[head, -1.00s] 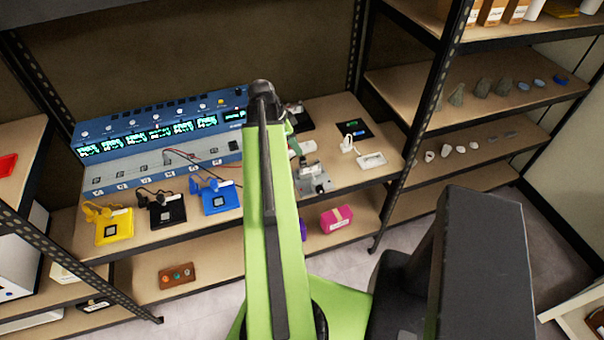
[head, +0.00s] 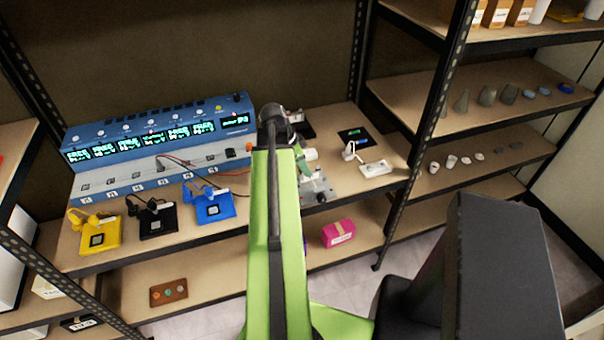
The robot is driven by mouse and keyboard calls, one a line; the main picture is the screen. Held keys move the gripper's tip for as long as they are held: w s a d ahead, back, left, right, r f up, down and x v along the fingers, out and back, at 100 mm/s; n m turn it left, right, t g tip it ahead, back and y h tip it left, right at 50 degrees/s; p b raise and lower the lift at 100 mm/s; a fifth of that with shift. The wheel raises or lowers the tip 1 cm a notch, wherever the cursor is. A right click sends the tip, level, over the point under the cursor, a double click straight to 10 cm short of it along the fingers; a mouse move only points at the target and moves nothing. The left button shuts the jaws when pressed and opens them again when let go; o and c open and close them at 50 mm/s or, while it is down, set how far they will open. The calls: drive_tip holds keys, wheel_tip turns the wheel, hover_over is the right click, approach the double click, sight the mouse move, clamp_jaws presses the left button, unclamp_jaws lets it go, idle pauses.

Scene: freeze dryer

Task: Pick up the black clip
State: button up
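A black clip (head: 144,205) shows at the left of the bench in the head view. It is on a black square plate (head: 165,229) with a pale-edged square at its middle. A yellow clip and plate (head: 100,245) are to its left, and a blue clip and plate (head: 220,214) are to its right. My green upper arm rises in the middle of the view, with its dark joint over the bench to the right of these plates.
A blue instrument (head: 150,138) with several lit displays stands behind the plates, with loose cables in front. A metal device (head: 316,187) and a white tray (head: 376,168) lie on the right. A pink box (head: 338,232) is on the lower shelf. Metal shelf posts flank the bench.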

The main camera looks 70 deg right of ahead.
clamp_jaws()
drive_tip(key=shift+r+p, duration=0.65)
wheel_tip(320, 180, up, 4)
drive_tip(key=p, duration=0.4)
drive_tip(key=s+r+p, duration=0.5)
drive_tip(key=s, duration=0.6)
drive_tip(key=shift+s+d+r+p, duration=0.3)
drive_tip(key=shift+d+r+p, duration=0.05)
drive_tip(key=shift+d, duration=0.05)
